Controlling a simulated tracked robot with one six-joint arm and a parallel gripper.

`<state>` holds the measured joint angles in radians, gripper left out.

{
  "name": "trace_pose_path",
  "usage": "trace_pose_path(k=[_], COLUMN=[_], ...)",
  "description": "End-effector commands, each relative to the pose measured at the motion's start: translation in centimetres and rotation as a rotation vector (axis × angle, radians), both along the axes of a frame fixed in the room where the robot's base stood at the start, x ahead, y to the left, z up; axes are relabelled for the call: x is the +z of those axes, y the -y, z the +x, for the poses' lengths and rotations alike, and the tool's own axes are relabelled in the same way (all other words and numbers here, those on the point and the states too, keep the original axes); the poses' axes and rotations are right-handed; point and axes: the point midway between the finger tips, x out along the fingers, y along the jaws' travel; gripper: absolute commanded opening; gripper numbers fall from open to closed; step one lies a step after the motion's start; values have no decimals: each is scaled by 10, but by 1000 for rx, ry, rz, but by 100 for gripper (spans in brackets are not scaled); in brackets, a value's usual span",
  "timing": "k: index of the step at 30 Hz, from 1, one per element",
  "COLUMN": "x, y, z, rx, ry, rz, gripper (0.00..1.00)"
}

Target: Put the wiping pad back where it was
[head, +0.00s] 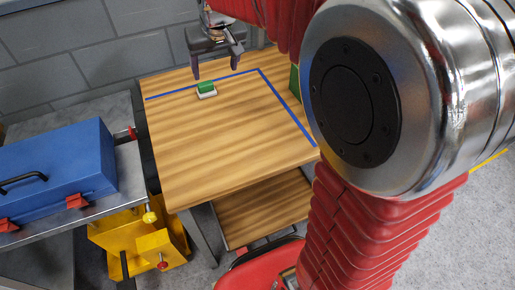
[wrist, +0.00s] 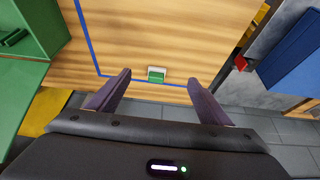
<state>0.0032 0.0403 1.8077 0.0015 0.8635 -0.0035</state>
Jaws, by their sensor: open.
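The wiping pad (head: 206,90), a small block with a green top and a white lower part, lies on the wooden table top (head: 225,140). It is just inside the blue line (head: 175,91) near the far edge. My gripper (head: 215,70) is open and empty above the table, over and slightly behind the pad. In the wrist view the pad (wrist: 156,74) shows between the two open fingertips (wrist: 159,78), beyond them and apart from them. Nothing is held.
A green open box (wrist: 22,75) stands left in the wrist view. A blue toolbox (head: 55,170) sits on a grey bench left of the table, with a yellow box (head: 130,240) below. My arm hides the table's right side. The table's middle is clear.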

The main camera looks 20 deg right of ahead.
Motion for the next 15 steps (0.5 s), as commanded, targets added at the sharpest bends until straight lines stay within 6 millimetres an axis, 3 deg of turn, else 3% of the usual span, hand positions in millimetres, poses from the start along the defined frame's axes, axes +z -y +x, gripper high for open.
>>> trace_pose_path(k=[6,15], x=[13,17], y=[0,0], z=[-50,-117], rx=[0,0], ry=[13,27], rz=[0,0], gripper=[73,73])
